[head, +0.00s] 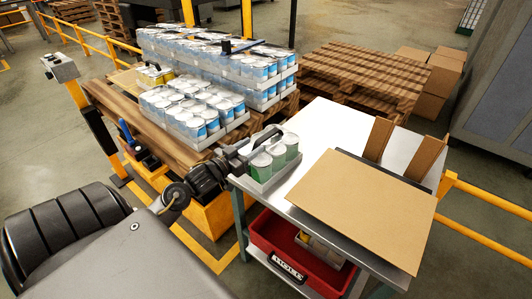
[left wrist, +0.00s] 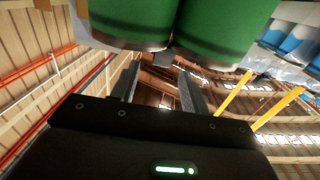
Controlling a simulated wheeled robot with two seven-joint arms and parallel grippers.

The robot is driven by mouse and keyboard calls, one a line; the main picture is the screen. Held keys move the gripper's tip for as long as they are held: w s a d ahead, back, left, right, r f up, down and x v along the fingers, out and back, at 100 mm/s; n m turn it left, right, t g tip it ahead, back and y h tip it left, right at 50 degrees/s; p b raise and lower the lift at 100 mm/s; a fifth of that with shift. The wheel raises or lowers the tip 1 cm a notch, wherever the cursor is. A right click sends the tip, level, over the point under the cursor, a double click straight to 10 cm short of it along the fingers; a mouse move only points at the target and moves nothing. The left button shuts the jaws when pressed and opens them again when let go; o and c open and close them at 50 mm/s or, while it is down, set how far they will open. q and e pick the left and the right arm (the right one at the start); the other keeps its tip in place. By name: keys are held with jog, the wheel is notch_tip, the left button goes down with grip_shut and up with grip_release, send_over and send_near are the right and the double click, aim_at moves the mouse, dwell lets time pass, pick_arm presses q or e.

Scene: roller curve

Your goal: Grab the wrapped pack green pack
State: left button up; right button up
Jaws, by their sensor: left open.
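The wrapped green pack (head: 279,156), several green cans with pale tops in a light tray, stands upright at the left edge of the metal table (head: 318,132) in the head view. My left gripper (head: 262,138) is right at the pack's far left side, with its grey fingers near the can tops. In the left wrist view the green cans (left wrist: 215,30) fill the top, close to the open fingers (left wrist: 160,85). No can shows clearly between the fingers, and whether they touch the pack cannot be told. My right gripper is not in view.
Blue-and-white can packs (head: 195,115) are stacked on a wooden pallet to the left. A cardboard sheet (head: 365,205) covers much of the table, with upright cardboard pieces (head: 378,138) behind it. A red crate (head: 290,250) sits on the lower shelf. Yellow rails (head: 490,195) stand at right.

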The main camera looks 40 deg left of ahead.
aim_at(265, 136)
pick_arm(q)
jog(key=w, duration=0.2)
jog(key=shift+w+d+f, duration=0.15)
jog(key=shift+w+d, duration=0.05)
jog(key=shift+w, duration=0.15)
jog(key=shift+s+a, duration=0.1)
jog(key=shift+a, duration=0.05)
jog(key=shift+w+r+p, duration=0.25)
jog(key=shift+p, duration=0.1)
jog(key=w+p, duration=0.1)
jog(key=w, duration=0.3)
jog(key=shift+f, duration=0.1)
jog(key=shift+w+f, duration=0.1)
jog(key=shift+w, duration=0.15)
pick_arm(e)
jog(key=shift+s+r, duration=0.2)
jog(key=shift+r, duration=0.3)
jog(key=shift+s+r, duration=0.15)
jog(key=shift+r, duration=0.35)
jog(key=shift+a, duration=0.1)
pick_arm(q)
grip_shut()
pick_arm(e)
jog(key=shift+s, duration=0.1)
